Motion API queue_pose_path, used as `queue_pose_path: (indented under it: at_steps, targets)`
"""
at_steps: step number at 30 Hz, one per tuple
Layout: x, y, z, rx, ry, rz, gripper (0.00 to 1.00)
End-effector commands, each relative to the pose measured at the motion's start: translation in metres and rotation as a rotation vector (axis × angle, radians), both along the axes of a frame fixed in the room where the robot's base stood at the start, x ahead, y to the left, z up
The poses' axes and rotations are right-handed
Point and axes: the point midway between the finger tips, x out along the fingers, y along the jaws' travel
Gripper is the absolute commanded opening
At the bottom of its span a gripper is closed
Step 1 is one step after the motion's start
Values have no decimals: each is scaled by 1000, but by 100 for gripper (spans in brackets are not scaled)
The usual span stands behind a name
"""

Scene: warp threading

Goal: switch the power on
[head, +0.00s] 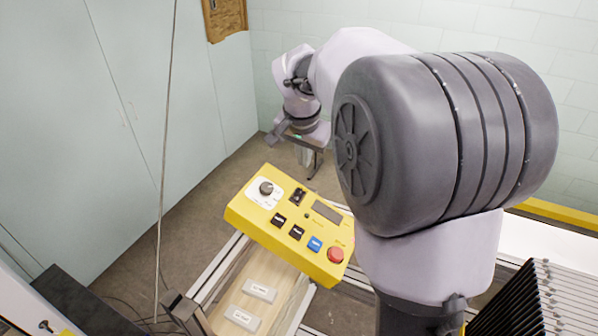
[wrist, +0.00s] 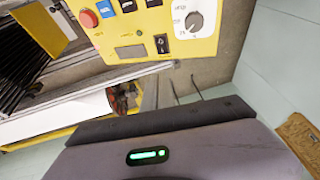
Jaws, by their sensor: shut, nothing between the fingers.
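A yellow control box (head: 262,229) stands in the middle of the head view and at the top of the wrist view (wrist: 205,47). A small black rocker switch (head: 298,196) sits on its face beside the knob; it also shows in the wrist view (wrist: 162,44). I cannot tell which way the rocker is tipped. The box's small display (head: 327,211) looks dark. My gripper (head: 315,172) is shut and empty, beyond the far edge of the box and apart from the switch. The wrist view shows its dark body with a green light; the fingertips are unclear there.
The box also carries a round knob (head: 266,188), black buttons, a blue button (head: 314,244) and a red button (head: 335,254). Two white labelled blocks lie on a wooden board (head: 268,272) below it. A thin cord (head: 165,130) hangs at left. Black slats stand at right.

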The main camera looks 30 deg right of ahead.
Motion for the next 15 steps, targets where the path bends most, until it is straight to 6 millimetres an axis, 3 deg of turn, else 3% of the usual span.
queue_pose_path:
  at_steps: [7, 15]
  targets:
    - [4, -2, -12, 1, 2, 1, 0]
    - [21, -13, -65, 0, 4, 0, 0]
